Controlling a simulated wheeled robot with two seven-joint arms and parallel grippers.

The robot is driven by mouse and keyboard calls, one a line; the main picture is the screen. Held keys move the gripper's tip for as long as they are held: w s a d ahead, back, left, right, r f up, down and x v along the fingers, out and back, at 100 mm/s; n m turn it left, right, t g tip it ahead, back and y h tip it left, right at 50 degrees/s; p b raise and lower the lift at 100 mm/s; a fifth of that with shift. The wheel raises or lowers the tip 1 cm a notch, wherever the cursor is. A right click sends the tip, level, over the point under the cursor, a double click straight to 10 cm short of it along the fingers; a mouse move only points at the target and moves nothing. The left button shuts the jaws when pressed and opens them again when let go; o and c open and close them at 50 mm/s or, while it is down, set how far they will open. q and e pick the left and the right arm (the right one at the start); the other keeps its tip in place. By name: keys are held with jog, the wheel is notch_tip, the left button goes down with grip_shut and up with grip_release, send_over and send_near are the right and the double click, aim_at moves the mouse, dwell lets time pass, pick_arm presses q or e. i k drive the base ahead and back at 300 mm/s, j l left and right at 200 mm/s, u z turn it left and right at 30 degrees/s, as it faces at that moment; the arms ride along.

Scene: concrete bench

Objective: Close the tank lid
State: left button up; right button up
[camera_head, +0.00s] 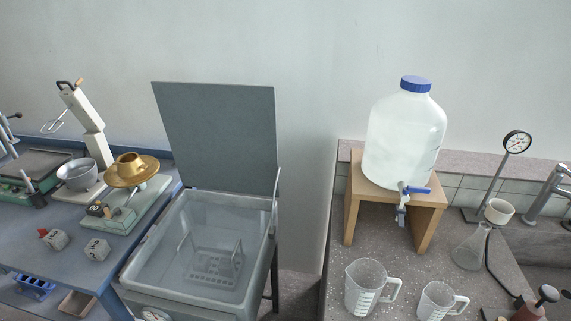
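The tank (143,268) is an open, light grey basin standing between the blue table and the concrete bench. Its flat grey lid (216,135) stands raised, nearly upright, along the tank's back edge. A wire rack (215,268) with a perforated base sits inside the tank. A thin strut (276,200) shows at the lid's right lower corner. A round dial (154,315) shows on the tank's front, cut off by the picture's lower edge. Neither of my grippers is in view.
A blue table (75,270) at left holds a balance with a gold pan (131,172), a stand mixer and small cubes. At right, the bench (335,275) carries a wooden stand (432,217) with a water jug (404,140), and two measuring jugs (366,287). Space above the tank is clear.

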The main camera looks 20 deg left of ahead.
aim_at(222, 137)
jog(key=u, duration=1.1)
